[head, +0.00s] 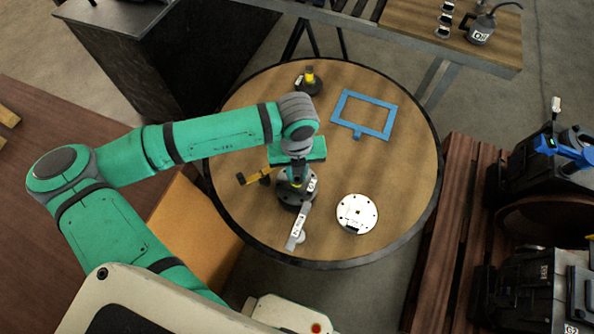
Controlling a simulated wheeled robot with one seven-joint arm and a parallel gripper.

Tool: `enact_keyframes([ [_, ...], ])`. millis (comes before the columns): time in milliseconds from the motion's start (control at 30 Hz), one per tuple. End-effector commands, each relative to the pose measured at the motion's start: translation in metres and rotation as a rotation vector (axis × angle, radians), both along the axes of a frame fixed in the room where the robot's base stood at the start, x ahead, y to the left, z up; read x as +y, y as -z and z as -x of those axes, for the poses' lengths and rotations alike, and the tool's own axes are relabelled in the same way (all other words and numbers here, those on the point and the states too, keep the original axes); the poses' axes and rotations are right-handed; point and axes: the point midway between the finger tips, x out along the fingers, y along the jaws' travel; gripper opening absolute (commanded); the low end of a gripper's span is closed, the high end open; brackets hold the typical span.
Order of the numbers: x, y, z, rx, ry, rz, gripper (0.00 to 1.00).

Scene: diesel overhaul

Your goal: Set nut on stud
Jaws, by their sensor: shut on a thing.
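My gripper (297,178) points down over the round wooden table (400,205), left of its middle. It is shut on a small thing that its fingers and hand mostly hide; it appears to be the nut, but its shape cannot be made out. Right below the fingers stands a dark round fixture (295,201) with a pale label on its side. The stud cannot be made out under the hand. I cannot tell whether the held thing touches the fixture.
A yellow-handled tool (254,178) lies left of the fixture, and a grey labelled bar (298,228) in front. A white disc (357,214) lies to the right. A blue frame (364,114) and a dark yellow-topped piece (308,82) lie further back. The table's right side is clear.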

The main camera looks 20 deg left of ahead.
Motion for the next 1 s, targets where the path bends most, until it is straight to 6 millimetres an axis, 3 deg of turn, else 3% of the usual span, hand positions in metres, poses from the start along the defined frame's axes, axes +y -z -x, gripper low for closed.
enact_keyframes([
  [200, 0.000, 0.000, 0.000, -0.001, 0.000, 0.000, 0.00],
  [233, 0.000, 0.000, 0.000, -0.001, 0.000, 0.000, 0.23],
  [300, -0.001, 0.000, -0.001, -0.001, 0.001, 0.000, 0.40],
  [667, -0.001, -0.003, -0.001, -0.002, 0.001, -0.001, 0.40],
  [833, 0.001, -0.023, -0.001, -0.004, 0.000, -0.002, 0.40],
  [1000, 0.000, -0.055, -0.001, -0.004, 0.001, -0.002, 0.40],
])
